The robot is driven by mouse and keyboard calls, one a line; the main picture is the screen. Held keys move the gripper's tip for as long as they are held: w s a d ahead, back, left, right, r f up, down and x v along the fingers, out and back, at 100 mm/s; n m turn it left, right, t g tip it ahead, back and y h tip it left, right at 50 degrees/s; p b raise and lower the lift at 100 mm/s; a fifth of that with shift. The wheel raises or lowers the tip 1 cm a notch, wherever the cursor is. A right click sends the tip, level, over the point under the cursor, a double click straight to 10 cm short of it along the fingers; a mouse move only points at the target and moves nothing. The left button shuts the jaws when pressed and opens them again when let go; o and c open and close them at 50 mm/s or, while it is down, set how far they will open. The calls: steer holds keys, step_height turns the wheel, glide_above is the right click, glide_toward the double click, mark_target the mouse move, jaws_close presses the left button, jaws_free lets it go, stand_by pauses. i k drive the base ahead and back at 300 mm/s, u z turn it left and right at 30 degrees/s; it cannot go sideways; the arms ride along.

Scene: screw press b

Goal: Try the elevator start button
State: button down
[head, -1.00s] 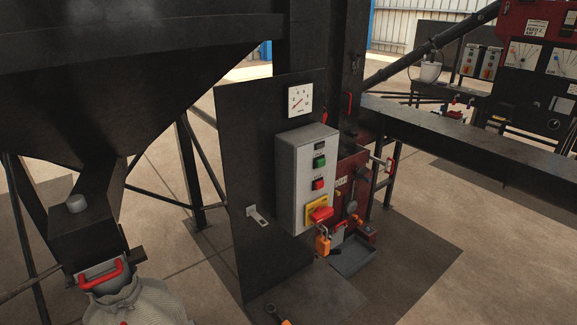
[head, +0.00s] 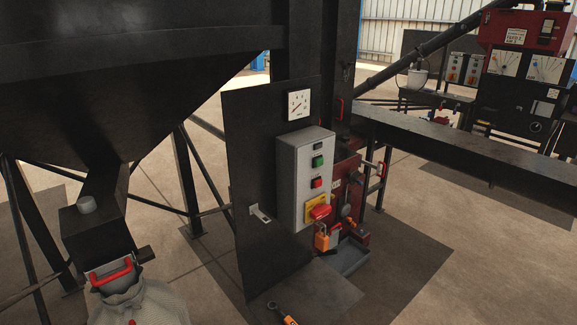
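A light grey control box (head: 304,178) is mounted on a dark upright panel (head: 251,185) in the middle of the head view. It has a green button (head: 318,161) near the top and a red button (head: 316,183) below it. Lower down is a red rotary switch (head: 320,212) on a yellow plate (head: 312,203). An orange padlock (head: 321,238) hangs just below the switch; I cannot tell whether it locks it. A small dark window (head: 318,145) sits above the green button. My gripper is not in view.
A dark beam (head: 450,153) crosses the right. An orange-handled tool (head: 283,315) lies at the bottom. Floor at lower right is open.

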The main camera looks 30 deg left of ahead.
mark_target(319, 161)
steer(key=u, duration=2.25)
steer(key=i, duration=1)
